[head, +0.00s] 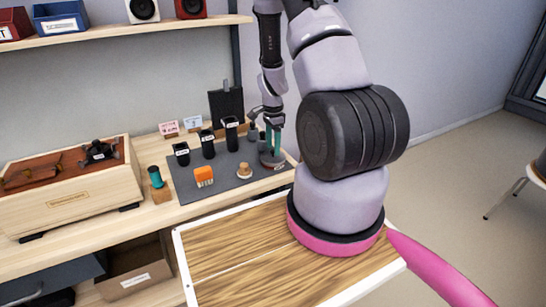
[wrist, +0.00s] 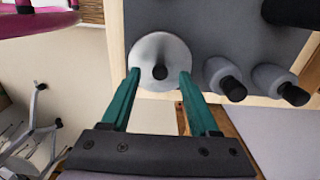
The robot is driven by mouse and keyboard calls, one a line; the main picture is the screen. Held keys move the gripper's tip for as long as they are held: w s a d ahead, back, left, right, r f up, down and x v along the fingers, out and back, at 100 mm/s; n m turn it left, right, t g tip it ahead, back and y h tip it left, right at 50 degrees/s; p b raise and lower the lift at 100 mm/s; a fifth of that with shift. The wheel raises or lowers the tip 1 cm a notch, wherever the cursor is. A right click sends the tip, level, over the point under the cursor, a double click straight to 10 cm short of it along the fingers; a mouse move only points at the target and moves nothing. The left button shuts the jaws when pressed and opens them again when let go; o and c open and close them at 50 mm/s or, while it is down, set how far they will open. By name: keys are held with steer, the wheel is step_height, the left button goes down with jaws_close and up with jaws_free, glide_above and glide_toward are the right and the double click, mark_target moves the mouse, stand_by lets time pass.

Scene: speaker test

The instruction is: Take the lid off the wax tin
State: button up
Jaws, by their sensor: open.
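The wax tin (wrist: 150,44) shows from above in the wrist view as a round pale grey disc, its lid, with a small dark knob in the middle. In the head view the tin (head: 268,160) stands at the right end of the dark mat, partly hidden by my fingers. My gripper (wrist: 160,77) is open, with its two teal fingers apart on either side of the knob. In the head view my gripper (head: 272,147) points down over the tin. I cannot tell whether the fingertips touch the lid.
Two grey cylinders with black tops (wrist: 225,82) (wrist: 285,87) stand close to the tin. The mat (head: 222,187) also holds labelled black holders (head: 207,143), an orange block (head: 204,176) and a small tan piece (head: 244,171). A wooden box (head: 80,200) is at left.

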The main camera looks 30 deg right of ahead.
steer(key=shift+f, duration=0.6)
jaws_close()
steer(key=shift+r, duration=0.1)
